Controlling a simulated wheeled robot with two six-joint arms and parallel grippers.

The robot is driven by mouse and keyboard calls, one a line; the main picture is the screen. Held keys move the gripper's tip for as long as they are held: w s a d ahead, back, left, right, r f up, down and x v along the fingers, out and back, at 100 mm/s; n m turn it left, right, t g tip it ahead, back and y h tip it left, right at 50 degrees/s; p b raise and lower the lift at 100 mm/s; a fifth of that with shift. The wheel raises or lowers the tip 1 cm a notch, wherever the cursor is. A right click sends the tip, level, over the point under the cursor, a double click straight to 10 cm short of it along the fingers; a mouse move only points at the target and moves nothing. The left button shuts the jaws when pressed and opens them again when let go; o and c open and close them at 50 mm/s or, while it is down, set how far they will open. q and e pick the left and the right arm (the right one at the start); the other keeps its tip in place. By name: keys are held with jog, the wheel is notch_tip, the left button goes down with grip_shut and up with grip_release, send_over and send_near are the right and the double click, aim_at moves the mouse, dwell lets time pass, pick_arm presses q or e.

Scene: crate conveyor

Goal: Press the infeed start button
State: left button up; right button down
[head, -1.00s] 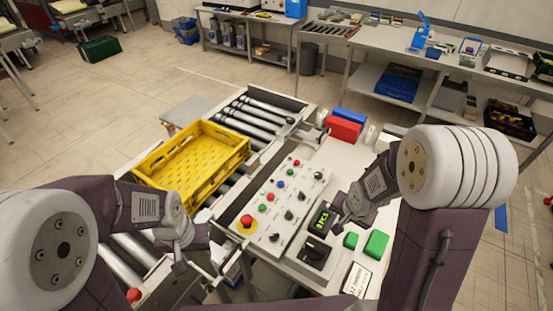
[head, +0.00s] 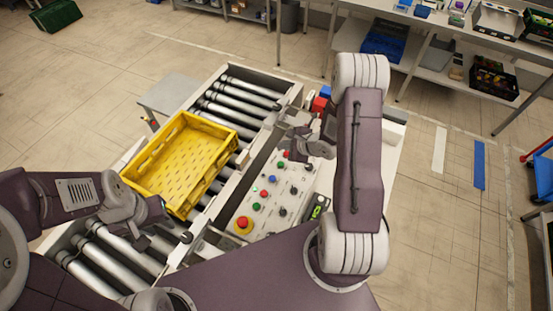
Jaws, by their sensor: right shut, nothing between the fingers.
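The control panel (head: 233,211) stands right of the conveyor and carries several small red, green and blue buttons, black knobs and a red mushroom button (head: 243,224) on a yellow base. A green button (head: 256,207) sits just above the mushroom button. The labels are too small to read, so I cannot tell which button is infeed start. My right gripper (head: 292,145) is shut and empty, over the panel's far end by a red button (head: 287,154); contact cannot be told. My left gripper (head: 172,228) is over the conveyor by the yellow crate's near edge; its jaws are unclear.
The empty yellow crate (head: 150,187) sits on the conveyor rollers (head: 118,257). My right arm hides much of the bench on the right. A worktable and shelves stand at the back, with open floor between.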

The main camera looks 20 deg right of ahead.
jog(key=b, duration=0.9)
send_over(283, 165)
notch_tip(283, 165, down, 8)
jog(key=shift+a+f, duration=0.1)
jog(key=shift+f+b, duration=0.35)
dwell(1.4)
jog(key=shift+f, duration=0.35)
